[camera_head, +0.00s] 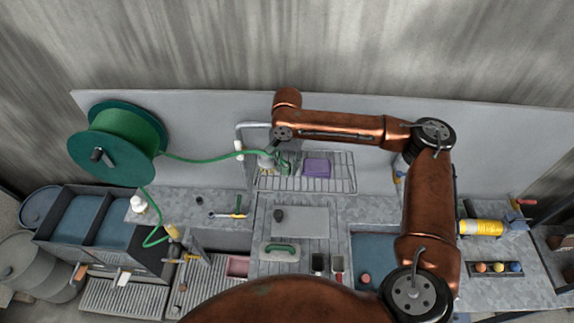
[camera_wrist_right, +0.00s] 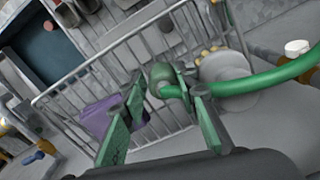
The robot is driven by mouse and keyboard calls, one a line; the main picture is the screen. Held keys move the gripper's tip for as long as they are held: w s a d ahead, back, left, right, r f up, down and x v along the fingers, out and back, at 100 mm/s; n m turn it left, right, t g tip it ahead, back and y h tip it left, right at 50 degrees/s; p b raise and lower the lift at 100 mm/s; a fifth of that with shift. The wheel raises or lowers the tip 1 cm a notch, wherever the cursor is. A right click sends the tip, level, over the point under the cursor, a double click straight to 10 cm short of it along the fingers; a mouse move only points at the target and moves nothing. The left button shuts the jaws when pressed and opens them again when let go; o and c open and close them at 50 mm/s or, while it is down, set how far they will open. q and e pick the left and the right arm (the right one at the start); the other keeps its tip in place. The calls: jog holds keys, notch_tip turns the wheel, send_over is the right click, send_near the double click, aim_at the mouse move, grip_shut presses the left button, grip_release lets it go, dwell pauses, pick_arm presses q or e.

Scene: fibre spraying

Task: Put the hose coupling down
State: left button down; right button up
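The hose coupling (camera_wrist_right: 163,76) is a rounded grey-green piece on the end of the green hose (camera_wrist_right: 285,74). In the right wrist view it sits between the fingertips of my right gripper (camera_wrist_right: 161,82), which look closed on it. In the head view my right gripper (camera_head: 284,160) is over the left part of the wire rack (camera_head: 335,183), and the coupling is hard to make out there. Whether the coupling touches the rack is not clear. My left gripper is not in view.
A purple sponge (camera_head: 317,168) lies on the rack, right of the gripper. The green hose reel (camera_head: 105,140) is at the left against the backboard. A pale round object (camera_wrist_right: 226,76) is close beside the hose. A yellow bottle (camera_head: 482,227) lies at the right.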

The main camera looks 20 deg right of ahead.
jog(key=o, duration=0.3)
